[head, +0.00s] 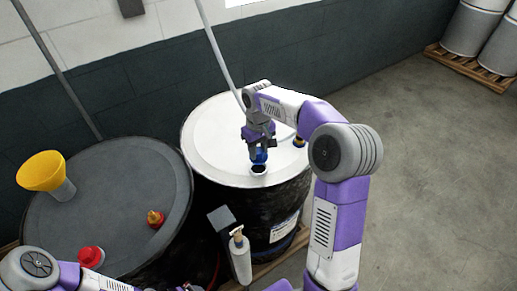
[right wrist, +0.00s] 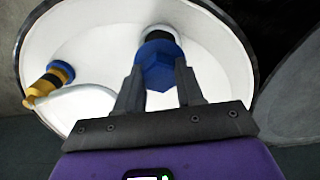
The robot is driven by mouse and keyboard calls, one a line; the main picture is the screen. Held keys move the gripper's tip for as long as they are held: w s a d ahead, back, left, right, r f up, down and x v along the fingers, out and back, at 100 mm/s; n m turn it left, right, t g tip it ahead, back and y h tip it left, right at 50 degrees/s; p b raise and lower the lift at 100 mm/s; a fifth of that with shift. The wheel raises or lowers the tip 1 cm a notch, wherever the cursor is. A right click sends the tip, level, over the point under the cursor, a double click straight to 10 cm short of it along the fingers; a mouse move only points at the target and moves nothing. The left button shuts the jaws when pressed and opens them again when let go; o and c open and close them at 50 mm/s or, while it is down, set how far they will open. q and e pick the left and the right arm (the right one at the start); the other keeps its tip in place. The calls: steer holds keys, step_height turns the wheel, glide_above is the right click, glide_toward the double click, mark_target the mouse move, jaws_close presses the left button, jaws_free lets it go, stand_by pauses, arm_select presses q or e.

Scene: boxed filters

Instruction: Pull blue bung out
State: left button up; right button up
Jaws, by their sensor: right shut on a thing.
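The blue bung (head: 260,155) is at the near part of the white drum top (head: 215,140). My right gripper (head: 259,146) comes down over it and is shut on it. In the right wrist view the blue bung (right wrist: 158,60) sits between the two dark fingers of the right gripper (right wrist: 158,75), with a black part beyond it. In the head view a dark round opening (head: 258,169) shows just below the bung, which looks raised over it. My left arm shows at the lower left; its fingers are not clear at the bottom edge.
A yellow and blue fitting (head: 299,142) stands on the same drum. A dark drum (head: 100,200) at left carries a yellow funnel (head: 42,172), a red and yellow fitting (head: 155,218) and a red cap (head: 90,256). A pump bottle (head: 240,258) stands in front.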

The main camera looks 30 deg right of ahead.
mark_target(258, 150)
steer(key=shift+r+p, duration=3.45)
steer(key=shift+r, duration=0.7)
steer(key=shift+f, duration=0.1)
